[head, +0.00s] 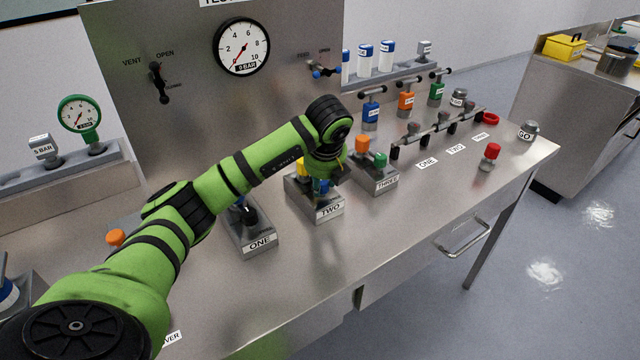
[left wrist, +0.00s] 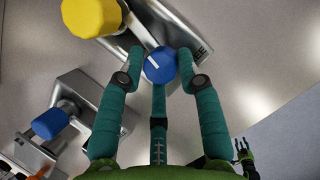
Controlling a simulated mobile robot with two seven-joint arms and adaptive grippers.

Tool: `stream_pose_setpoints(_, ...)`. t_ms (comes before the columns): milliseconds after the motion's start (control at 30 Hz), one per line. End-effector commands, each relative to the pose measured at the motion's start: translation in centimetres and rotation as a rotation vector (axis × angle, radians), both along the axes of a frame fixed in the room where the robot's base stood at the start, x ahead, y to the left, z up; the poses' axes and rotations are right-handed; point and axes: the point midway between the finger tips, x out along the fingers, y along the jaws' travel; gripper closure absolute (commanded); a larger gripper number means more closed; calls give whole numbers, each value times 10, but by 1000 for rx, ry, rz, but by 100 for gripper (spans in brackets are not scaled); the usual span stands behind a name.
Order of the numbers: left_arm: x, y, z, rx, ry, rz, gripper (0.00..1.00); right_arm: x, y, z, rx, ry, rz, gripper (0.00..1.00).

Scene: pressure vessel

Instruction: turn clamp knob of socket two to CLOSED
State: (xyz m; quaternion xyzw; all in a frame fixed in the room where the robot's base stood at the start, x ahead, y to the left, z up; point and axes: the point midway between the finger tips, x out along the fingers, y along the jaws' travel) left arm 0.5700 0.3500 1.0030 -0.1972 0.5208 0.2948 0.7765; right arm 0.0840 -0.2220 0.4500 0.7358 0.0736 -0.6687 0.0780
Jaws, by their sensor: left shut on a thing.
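In the head view my wrist hides part of the block. My right gripper (left wrist: 243,149) shows small at the lower right of the left wrist view, away from the block, its fingers apart.
The socket one block (head: 252,238) stands to the left, the socket three block (head: 377,180) close on the right. A rail with several fittings (head: 437,130) is farther right, with a red knob (head: 490,155) near it. The front of the bench is clear.

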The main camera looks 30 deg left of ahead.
Motion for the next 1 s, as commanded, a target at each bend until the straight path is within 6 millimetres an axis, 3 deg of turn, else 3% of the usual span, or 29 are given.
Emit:
stream_pose_setpoints(400,5,0,6,-2,-23,185,97,0,0,-8,0,0,-1,60)
stream_pose_setpoints(933,5,2,7,-1,-24,211,97,0,0,-9,0,0,0,60)
stream_pose_setpoints(967,5,2,7,-1,-24,211,61,0,0,-9,0,0,-1,60)
stream_pose_setpoints(1000,5,2,7,-1,-24,211,45,0,0,-9,0,0,0,60)
